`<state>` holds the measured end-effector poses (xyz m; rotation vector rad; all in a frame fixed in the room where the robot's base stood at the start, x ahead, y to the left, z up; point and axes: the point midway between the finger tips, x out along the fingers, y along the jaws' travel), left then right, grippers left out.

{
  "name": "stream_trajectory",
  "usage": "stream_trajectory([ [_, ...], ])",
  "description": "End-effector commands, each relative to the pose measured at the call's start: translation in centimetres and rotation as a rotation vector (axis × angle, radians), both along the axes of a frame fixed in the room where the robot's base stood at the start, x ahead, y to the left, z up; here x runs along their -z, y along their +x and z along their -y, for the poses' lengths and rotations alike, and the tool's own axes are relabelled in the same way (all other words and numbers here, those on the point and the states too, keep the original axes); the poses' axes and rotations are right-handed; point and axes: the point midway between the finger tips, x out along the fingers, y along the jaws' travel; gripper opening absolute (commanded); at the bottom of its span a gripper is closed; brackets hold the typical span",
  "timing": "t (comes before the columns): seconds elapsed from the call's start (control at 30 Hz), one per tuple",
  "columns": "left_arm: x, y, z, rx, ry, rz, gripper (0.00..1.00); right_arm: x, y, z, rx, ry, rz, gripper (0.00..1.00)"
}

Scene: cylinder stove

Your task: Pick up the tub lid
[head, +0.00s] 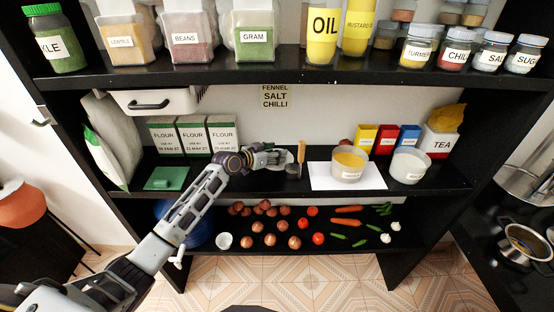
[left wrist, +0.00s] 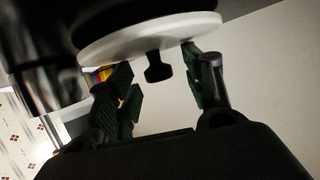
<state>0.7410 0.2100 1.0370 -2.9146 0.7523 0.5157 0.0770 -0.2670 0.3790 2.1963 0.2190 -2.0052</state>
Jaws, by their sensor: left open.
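A pale round lid with a black knob (left wrist: 158,68) fills the top of the left wrist view; I take it for the tub lid. Its white rim (left wrist: 150,35) shows edge-on. My left gripper (left wrist: 160,88) is open, with one finger on each side of the knob and gaps between. In the head view my left gripper (head: 279,158) is low over the middle shelf, and the lid is hard to make out there. A tub with yellow contents (head: 348,175) stands on a white sheet to the right. Another tub with white contents (head: 409,176) stands beside it. My right gripper is not in view.
An upright wooden-handled item (head: 301,152) stands close to the right of my gripper. Flour boxes (head: 193,140) and a green flat item (head: 166,178) are to the left. The upper shelf (head: 280,74) overhangs with jars. Vegetables lie on the shelf below.

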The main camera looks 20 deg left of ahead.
Motion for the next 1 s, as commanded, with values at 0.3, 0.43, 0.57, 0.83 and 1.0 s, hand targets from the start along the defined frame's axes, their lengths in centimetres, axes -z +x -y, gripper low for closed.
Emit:
stream_trajectory([
  [0.3,-0.02,-0.01,-0.01,0.000,0.000,0.000,0.47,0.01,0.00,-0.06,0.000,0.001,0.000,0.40],
  [0.43,-0.02,-0.02,-0.01,0.000,0.000,0.000,0.30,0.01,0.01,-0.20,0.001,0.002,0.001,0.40],
  [0.57,-0.02,-0.02,-0.01,0.000,0.000,0.000,0.14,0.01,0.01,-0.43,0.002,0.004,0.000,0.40],
  [0.83,-0.04,-0.01,-0.02,0.000,0.000,0.000,0.06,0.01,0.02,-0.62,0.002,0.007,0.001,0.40],
  [1.0,-0.39,0.00,-0.01,0.000,0.000,0.001,0.06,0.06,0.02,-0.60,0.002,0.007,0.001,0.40],
])
